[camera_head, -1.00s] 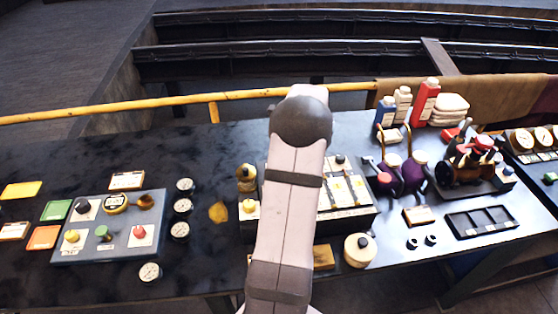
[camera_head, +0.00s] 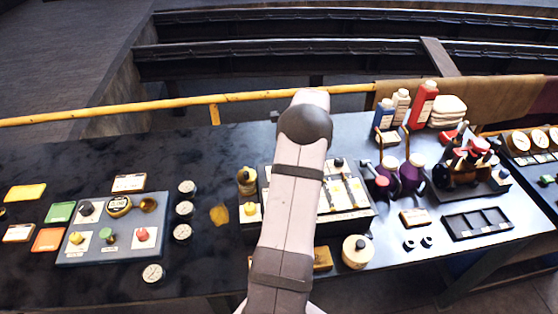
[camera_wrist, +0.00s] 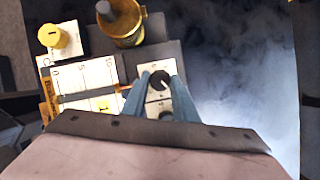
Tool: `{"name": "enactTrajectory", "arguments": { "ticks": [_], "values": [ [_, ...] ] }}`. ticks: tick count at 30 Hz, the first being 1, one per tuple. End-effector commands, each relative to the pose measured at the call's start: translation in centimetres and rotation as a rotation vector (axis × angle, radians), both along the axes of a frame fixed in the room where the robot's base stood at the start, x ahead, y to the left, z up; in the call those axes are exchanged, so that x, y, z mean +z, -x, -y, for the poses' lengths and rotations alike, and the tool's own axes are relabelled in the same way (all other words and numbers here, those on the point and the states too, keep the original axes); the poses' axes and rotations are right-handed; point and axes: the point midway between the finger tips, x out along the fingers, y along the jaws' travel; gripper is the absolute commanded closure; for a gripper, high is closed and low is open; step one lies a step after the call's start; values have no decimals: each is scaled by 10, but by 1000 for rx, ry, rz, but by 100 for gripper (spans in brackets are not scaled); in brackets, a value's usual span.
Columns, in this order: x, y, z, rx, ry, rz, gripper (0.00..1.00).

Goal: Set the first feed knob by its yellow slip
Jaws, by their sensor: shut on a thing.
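In the wrist view my gripper (camera_wrist: 159,82) has its two blue fingers closed around a black knob (camera_wrist: 158,79) with a white pointer line. The knob sits on a white plate of the feed panel. A second dark knob (camera_wrist: 166,116) below it is partly hidden by my gripper. Left of the fingers is a white scale (camera_wrist: 82,76) marked 0, 5 and 10, with a small yellow slip (camera_wrist: 103,105) on the lower strip. In the head view my arm covers part of the feed panel (camera_head: 366,212) and hides my gripper.
A yellow knob (camera_wrist: 51,36) and a brass cup (camera_wrist: 128,38) stand close beside the scale. A grey panel (camera_head: 80,250) with coloured knobs lies at the left. Gauges (camera_head: 182,232), a round pot (camera_head: 357,252), purple vessels (camera_head: 411,172) and an empty tray (camera_head: 478,235) surround the feed panel.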

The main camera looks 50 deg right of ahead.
Motion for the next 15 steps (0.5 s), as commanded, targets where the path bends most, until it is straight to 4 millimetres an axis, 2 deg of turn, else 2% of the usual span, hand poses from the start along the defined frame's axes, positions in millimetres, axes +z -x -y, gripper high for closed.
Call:
{"name": "enactTrajectory", "arguments": {
  "ticks": [15],
  "values": [
    [1, -4, 4, 492, 1, 1, 96]
  ]
}}
